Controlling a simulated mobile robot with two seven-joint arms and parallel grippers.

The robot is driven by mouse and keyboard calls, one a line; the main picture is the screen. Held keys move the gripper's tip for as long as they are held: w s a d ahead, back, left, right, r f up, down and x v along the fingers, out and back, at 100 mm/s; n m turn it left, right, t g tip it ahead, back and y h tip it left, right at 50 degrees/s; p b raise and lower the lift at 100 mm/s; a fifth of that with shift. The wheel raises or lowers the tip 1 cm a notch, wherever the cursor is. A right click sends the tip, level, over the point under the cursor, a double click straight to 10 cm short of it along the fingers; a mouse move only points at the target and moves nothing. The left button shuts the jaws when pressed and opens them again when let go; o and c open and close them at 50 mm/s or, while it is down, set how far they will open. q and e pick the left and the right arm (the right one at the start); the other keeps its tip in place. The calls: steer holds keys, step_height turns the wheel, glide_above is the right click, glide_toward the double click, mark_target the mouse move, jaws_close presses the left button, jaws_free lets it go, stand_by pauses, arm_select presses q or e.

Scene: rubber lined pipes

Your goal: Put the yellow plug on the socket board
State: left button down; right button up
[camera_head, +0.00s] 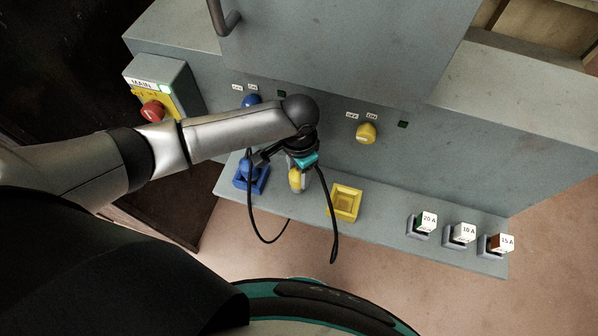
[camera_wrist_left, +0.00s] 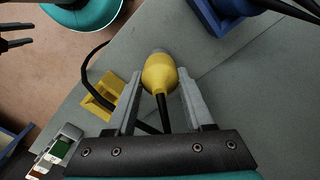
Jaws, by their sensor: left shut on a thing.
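The yellow plug (camera_head: 295,180) with its black cable is held in my left gripper (camera_head: 299,183), above the grey ledge. In the left wrist view, the yellow plug (camera_wrist_left: 159,76) sits between the two fingers of the left gripper (camera_wrist_left: 160,80), which is shut on it. The yellow socket (camera_head: 345,202) is on the ledge to the right of the plug, apart from it. In the wrist view, the yellow socket (camera_wrist_left: 98,104) is partly hidden by the cable and a finger. My right gripper (camera_wrist_left: 15,36) appears at the wrist view's left edge, fingers apart and empty.
A blue plug (camera_head: 246,169) stands at the blue socket (camera_head: 256,186), close left of my gripper. Labelled fuses (camera_head: 462,234) line the ledge's right end. A yellow knob (camera_head: 366,132) and a red button (camera_head: 153,111) protrude from the panel. The ledge is clear between yellow socket and fuses.

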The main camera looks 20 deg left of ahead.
arm_select(q)
steer(key=shift+w+f, duration=0.2)
steer(key=shift+f, duration=0.2)
steer(key=shift+c, duration=1.4)
jaws_free()
steer(key=shift+f, duration=0.1)
step_height(320, 180, up, 8)
steer(key=shift+f+p, duration=0.1)
steer(key=shift+p, duration=1.05)
